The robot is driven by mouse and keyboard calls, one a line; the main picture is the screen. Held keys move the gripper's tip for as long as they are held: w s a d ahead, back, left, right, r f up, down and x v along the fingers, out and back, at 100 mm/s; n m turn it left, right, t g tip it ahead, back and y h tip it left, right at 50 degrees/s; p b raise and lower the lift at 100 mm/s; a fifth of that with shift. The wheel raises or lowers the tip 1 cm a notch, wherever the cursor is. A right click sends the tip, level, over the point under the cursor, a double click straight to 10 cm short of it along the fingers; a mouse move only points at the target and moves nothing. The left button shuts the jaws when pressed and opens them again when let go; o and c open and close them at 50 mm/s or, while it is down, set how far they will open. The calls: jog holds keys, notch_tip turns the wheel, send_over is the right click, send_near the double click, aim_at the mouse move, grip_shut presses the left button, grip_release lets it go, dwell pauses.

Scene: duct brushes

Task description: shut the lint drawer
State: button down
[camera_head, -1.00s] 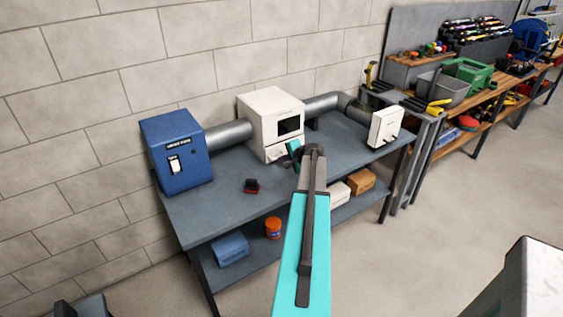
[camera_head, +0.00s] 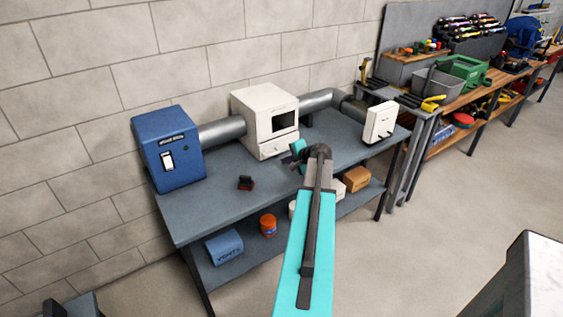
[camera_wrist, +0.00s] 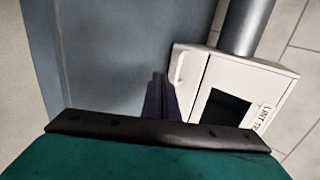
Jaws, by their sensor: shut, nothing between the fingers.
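The white lint trap box (camera_head: 265,122) stands on the grey bench against the wall, with a dark window in its front. Its lint drawer (camera_head: 274,146) is the low white front panel under the window; it looks about flush with the box. In the wrist view the drawer front (camera_wrist: 192,72) shows with its pale handle, beside the dark window. My gripper (camera_head: 291,158) is shut and empty, just right of and in front of the drawer. In the wrist view its dark fingers (camera_wrist: 160,88) point at the bench beside the drawer, apparently apart from it.
A blue switch box (camera_head: 168,150) stands left on the bench (camera_head: 215,195), joined to the trap by a grey duct (camera_head: 221,131). A red and black brush (camera_head: 245,183) lies on the bench front. A white panel box (camera_head: 381,123) stands right. Bench space before the trap is mostly clear.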

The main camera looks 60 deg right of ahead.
jog(key=b+v, duration=0.1)
jog(key=v, duration=0.5)
jog(key=shift+s+a+r, duration=0.2)
jog(key=shift+s, duration=0.1)
dwell(0.3)
